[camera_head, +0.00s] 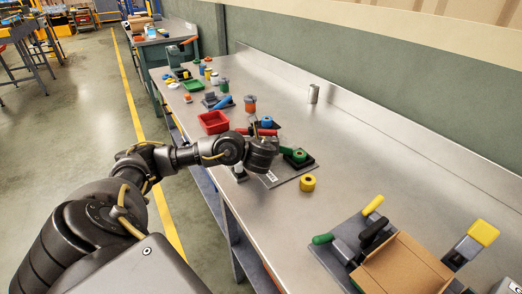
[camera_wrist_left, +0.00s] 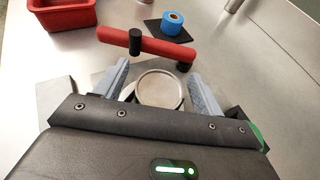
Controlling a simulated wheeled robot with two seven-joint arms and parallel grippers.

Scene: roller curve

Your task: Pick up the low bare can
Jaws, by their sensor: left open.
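The low bare can (camera_wrist_left: 160,90) shows as a round, pale metal top with a raised rim in the left wrist view. It stands between the two blue-grey fingers of my left gripper (camera_wrist_left: 159,70), which is open with a finger on either side. I cannot tell whether either finger touches it. In the head view my left gripper (camera_head: 261,153) is over the near edge of the bench and hides most of what is under it. My right gripper is not in view.
A red-handled clamp (camera_wrist_left: 150,46) lies just beyond the can, with a blue roll (camera_wrist_left: 172,20) behind it. A red bin (camera_head: 213,122) is to the left. A taller bare can (camera_head: 313,93) stands near the back wall. Green (camera_head: 300,156) and yellow (camera_head: 307,183) rolls are to the right.

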